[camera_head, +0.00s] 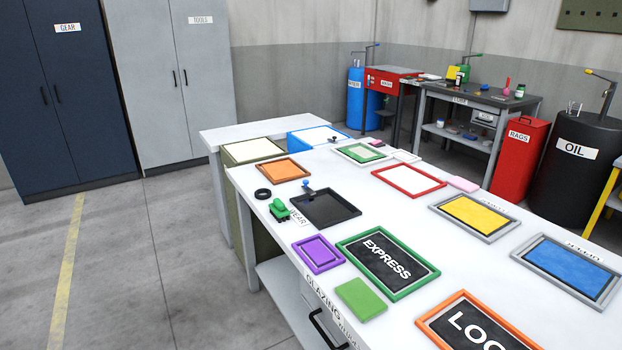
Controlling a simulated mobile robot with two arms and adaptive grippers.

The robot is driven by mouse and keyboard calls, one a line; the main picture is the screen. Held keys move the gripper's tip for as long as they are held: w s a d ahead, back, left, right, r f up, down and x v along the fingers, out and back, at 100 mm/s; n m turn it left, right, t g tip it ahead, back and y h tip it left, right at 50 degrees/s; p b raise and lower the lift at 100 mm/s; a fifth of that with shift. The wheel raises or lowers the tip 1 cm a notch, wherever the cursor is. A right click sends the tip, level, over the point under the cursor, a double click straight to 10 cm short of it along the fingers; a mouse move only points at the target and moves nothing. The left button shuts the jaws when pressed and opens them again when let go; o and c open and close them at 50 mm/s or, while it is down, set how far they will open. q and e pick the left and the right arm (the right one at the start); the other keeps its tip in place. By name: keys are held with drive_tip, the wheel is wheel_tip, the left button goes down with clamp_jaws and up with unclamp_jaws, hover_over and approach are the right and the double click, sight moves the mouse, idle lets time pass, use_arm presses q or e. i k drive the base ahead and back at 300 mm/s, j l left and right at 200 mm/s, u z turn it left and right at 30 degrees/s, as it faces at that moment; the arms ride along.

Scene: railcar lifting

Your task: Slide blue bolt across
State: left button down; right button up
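I cannot clearly make out a blue bolt in the head view. A small blue piece with a dark knob (307,191) is at the back left corner of a black tray (355,209) on the white workbench; it is too small to tell if it is a bolt. Another small dark knob (333,140) is at the front edge of a blue-rimmed frame (293,139) on the far bench. Neither of my grippers is in view.
The white workbench (412,218) holds several coloured frames, including a green EXPRESS frame (347,256), a purple frame (319,253) and a blue panel (568,268). Dark and grey cabinets (180,95) stand at the back left. The floor (130,270) at the left is clear.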

sight(305, 181)
drive_tip(key=i, duration=0.85)
drive_tip(key=z, duration=1.2)
